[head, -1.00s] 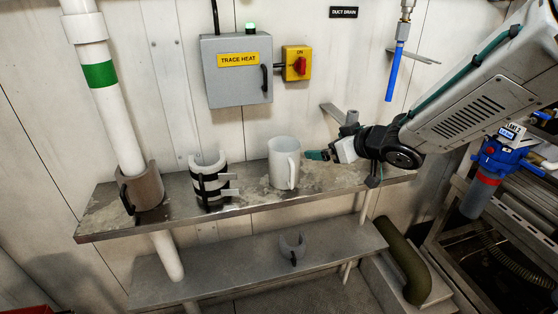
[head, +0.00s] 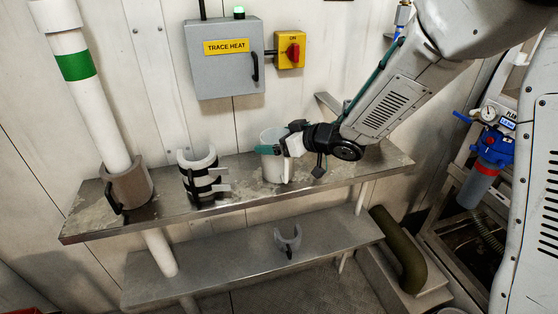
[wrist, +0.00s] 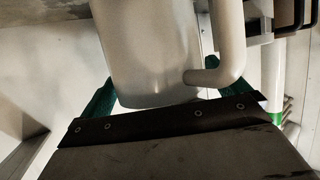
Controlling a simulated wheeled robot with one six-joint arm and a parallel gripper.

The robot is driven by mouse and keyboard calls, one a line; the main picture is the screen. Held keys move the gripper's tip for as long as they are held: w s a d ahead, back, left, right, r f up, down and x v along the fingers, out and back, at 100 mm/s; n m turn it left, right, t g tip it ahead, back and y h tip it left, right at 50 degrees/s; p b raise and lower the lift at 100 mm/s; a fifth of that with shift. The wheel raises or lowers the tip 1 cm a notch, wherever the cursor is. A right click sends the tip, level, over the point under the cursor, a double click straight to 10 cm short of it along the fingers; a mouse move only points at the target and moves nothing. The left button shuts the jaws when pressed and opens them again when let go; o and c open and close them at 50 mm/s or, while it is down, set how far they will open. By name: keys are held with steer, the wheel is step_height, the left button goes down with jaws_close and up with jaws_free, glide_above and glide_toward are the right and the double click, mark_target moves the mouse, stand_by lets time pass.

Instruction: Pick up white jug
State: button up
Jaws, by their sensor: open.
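The white jug (head: 272,171) stands upright on the upper metal shelf (head: 330,176), partly hidden by my gripper. My gripper (head: 272,151) is open at the jug's upper part, with a green finger across its front in the head view. In the wrist view the jug (wrist: 145,50) fills the space between the two green fingers of my gripper (wrist: 155,92), one to each side. The jug's handle (wrist: 228,50) shows right of its body, close to the right finger. Whether a finger touches the jug I cannot tell.
Left on the shelf stand a black-and-white banded half-shell (head: 199,175) and a brown collar (head: 129,187) around a white pipe (head: 88,98). A grey clip (head: 288,241) lies on the lower shelf (head: 215,262). A grey control box (head: 226,58) is on the wall behind.

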steer(key=c, duration=1.3)
steer(key=shift+o, duration=0.2)
